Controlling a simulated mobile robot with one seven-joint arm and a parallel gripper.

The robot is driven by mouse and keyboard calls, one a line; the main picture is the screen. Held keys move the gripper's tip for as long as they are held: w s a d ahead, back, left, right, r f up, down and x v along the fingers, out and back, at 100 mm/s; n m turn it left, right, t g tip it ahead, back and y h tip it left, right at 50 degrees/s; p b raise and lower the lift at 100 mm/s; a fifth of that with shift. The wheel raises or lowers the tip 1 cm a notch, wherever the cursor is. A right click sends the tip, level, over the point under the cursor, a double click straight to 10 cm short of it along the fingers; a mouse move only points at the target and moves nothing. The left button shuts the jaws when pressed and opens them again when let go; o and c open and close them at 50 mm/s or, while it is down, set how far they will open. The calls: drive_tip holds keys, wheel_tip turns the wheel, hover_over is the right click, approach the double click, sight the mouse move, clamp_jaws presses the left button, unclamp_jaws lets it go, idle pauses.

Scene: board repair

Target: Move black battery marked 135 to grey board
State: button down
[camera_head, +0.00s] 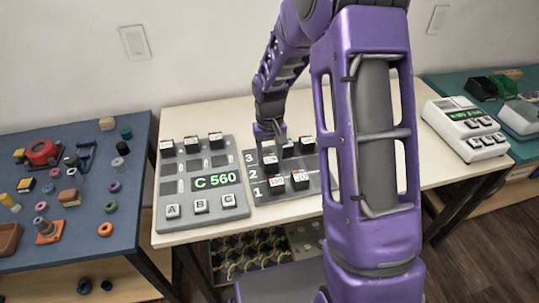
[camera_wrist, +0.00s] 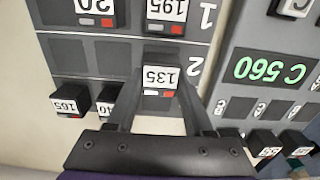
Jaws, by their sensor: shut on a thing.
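The black battery marked 135 (camera_wrist: 160,78) has a white label and a small red patch. My gripper (camera_wrist: 160,105) is shut on it, one finger on each side. In the head view my gripper (camera_head: 270,134) is over the left part of the dark numbered board (camera_head: 262,197), where the battery (camera_head: 270,159) shows below the fingers. I cannot tell whether it is seated or lifted. The grey board (camera_head: 240,207) with the green C 560 display (camera_head: 214,180) lies just left of the dark board. It shows several dark empty slots and three batteries along its back edge.
Other batteries on the dark board include 195 (camera_wrist: 165,14) and 165 (camera_wrist: 70,104). Lettered keys (camera_head: 201,206) line the grey board's front. A blue table (camera_head: 75,200) with small parts stands left. A white device (camera_head: 466,130) sits at the right.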

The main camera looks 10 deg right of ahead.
sight(270, 158)
drive_tip(key=shift+f+b, duration=0.4)
drive_tip(key=shift+f, duration=0.4)
idle(0.4)
drive_tip(key=shift+c, duration=1)
unclamp_jaws()
wheel_tip(270, 158, up, 18)
drive_tip(key=p, duration=0.3)
drive_tip(key=shift+f, duration=0.25)
drive_tip(key=shift+s, duration=0.1)
